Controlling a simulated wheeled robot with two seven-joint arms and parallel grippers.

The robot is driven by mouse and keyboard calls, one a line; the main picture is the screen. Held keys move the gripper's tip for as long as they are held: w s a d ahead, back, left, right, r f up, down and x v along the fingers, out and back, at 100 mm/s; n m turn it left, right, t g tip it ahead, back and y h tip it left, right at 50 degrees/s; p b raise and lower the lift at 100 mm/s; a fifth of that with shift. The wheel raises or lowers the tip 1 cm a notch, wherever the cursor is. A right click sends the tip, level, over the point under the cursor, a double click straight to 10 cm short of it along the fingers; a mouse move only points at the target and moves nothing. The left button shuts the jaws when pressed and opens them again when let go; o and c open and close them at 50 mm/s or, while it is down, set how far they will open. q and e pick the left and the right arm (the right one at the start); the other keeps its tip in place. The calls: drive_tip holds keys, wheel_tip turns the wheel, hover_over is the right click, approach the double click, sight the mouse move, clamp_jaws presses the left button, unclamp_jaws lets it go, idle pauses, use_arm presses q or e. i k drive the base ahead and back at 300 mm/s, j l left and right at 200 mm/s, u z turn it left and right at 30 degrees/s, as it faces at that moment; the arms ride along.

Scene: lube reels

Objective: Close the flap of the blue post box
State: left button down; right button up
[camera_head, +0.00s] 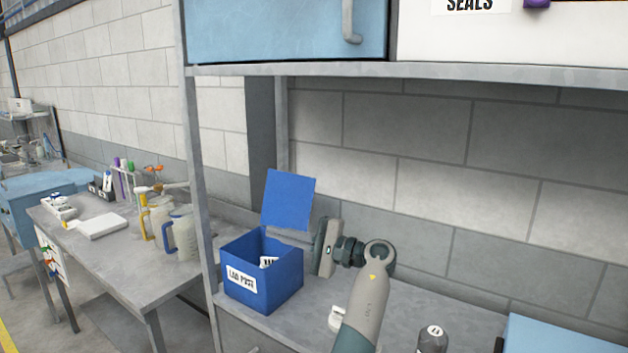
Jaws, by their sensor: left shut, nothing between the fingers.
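The blue post box (262,278), labelled "LAB POST", stands on the grey shelf at the left end, near the upright post. Its blue flap (288,200) stands up at the back edge, so the top is open. Something white with dark lettering shows inside. My left gripper (325,248) is just right of the box, at about the height of its rim and below the flap. It is shut and empty. Its fingertips are hard to make out, and I cannot tell whether it touches the box. My right gripper is not in view.
A grey upper shelf (420,70) with a blue cabinet (280,30) hangs above. A white item (337,318) and a dark bottle (433,339) stand near my arm. A side table with jugs (182,235) is at left. The shelf behind my arm looks clear.

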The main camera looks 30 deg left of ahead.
sight(288, 199)
drive_tip(key=i, duration=1.1)
